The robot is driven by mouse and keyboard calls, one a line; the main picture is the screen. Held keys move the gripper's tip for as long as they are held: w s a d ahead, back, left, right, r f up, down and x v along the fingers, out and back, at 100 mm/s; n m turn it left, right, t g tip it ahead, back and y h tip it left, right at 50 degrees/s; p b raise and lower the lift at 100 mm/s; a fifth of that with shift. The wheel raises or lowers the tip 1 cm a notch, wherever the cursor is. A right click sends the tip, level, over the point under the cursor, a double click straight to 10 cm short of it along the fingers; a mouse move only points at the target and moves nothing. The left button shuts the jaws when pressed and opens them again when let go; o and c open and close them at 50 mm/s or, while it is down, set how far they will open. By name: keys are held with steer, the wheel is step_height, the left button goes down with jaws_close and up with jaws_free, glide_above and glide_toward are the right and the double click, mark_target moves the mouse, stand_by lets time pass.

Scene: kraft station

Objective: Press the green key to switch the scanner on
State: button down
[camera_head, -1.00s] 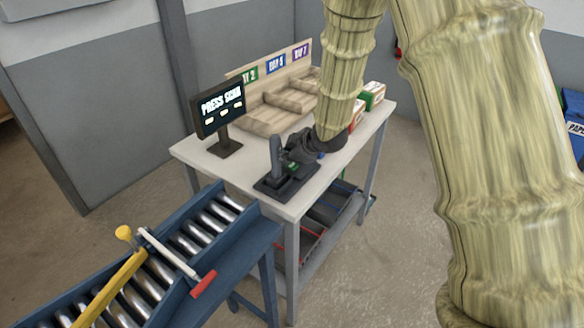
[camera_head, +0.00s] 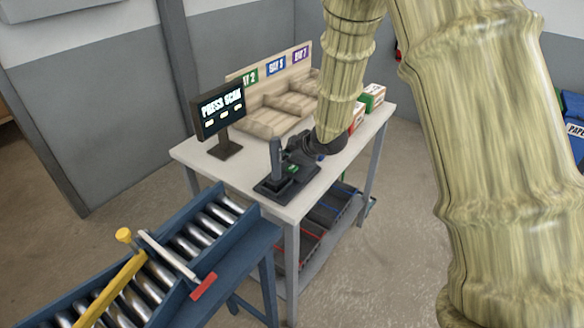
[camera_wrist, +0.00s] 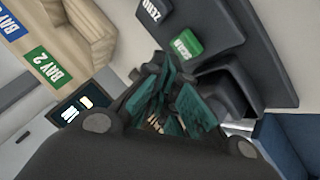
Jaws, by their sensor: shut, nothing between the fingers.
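The scanner (camera_head: 277,158) is a dark upright post on a flat black base on the white table. Its green key (camera_head: 292,168) shows on that base in the head view. In the wrist view the green key (camera_wrist: 187,43) lies just beyond my fingertips, with a dark key marked ZERO (camera_wrist: 154,10) beside it. My gripper (camera_head: 290,152) is shut and empty, over the base beside the post. In the wrist view my gripper (camera_wrist: 172,92) points towards the green key, with a visible offset. I cannot tell the exact height of the tips above it.
A monitor (camera_head: 218,108) reading PRESS SCAN stands left of the scanner. Wooden bay trays (camera_head: 270,121) are behind, and boxes (camera_head: 373,96) stand at the table's right. A blue roller conveyor (camera_head: 245,262) is in front. The table's front left (camera_head: 215,169) is clear.

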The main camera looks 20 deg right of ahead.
mark_target(289, 169)
steer(key=shift+f, duration=0.15)
steer(key=shift+f, duration=0.3)
steer(key=shift+f+b, duration=0.45)
steer(key=shift+f, duration=0.05)
stand_by(1.3)
steer(key=shift+r, duration=0.1)
steer(key=shift+r+p, duration=0.85)
steer(key=shift+r, duration=0.1)
steer(key=shift+r+p, duration=2.05)
steer(key=shift+r, duration=0.35)
